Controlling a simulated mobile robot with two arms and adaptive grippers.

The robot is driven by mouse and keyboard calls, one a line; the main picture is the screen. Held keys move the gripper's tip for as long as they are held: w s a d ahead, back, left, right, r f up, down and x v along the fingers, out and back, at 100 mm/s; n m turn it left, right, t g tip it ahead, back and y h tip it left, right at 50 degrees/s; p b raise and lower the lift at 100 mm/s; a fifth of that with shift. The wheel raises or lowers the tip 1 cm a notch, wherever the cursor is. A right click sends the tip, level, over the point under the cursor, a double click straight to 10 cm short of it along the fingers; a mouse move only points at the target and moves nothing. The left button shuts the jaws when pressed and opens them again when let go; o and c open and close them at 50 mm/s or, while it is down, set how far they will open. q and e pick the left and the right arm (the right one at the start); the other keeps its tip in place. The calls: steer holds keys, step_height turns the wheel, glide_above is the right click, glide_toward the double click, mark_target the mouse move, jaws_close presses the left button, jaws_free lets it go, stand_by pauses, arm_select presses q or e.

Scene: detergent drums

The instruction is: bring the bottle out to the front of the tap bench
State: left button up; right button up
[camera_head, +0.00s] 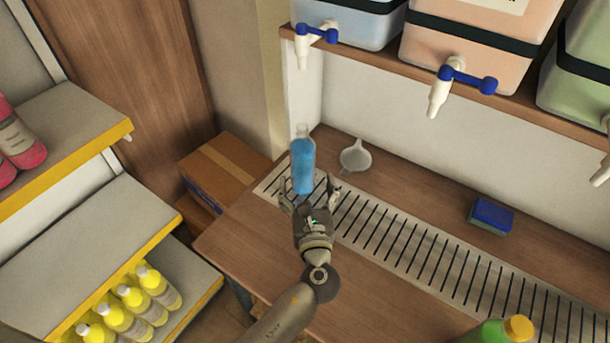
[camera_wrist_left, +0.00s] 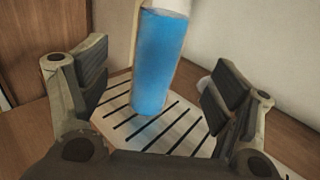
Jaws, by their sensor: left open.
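The bottle (camera_head: 302,165) is clear with blue liquid in it. It stands upright on the slotted drip grate (camera_head: 440,256) of the tap bench (camera_head: 240,240), near the grate's left end. My left gripper (camera_head: 308,190) is open and empty in front of the bottle. In the left wrist view the bottle (camera_wrist_left: 158,62) rises between the two spread fingers (camera_wrist_left: 158,88), apart from both pads, and its top is cut off. My right gripper is not in view.
A funnel (camera_head: 355,156) lies right of the bottle. A blue sponge (camera_head: 491,216) and a green bottle with a yellow cap (camera_head: 495,333) are further right. Drums with taps (camera_head: 467,45) overhang the back. The front left bench is bare. Shelves with yellow bottles (camera_head: 158,288) stand left.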

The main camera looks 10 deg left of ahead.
mark_target(304, 166)
arm_select(q)
steer(key=shift+w+a+r, duration=0.1)
steer(key=shift+w+r, duration=0.1)
steer(key=shift+w, duration=0.1)
steer(key=x, duration=0.3)
steer(key=shift+w+a+r, duration=0.15)
steer(key=shift+w, duration=0.2)
steer(key=x, duration=0.4)
steer(key=shift+w+a+f, duration=0.2)
steer(key=shift+w+f, duration=0.05)
steer(key=shift+w, duration=0.45)
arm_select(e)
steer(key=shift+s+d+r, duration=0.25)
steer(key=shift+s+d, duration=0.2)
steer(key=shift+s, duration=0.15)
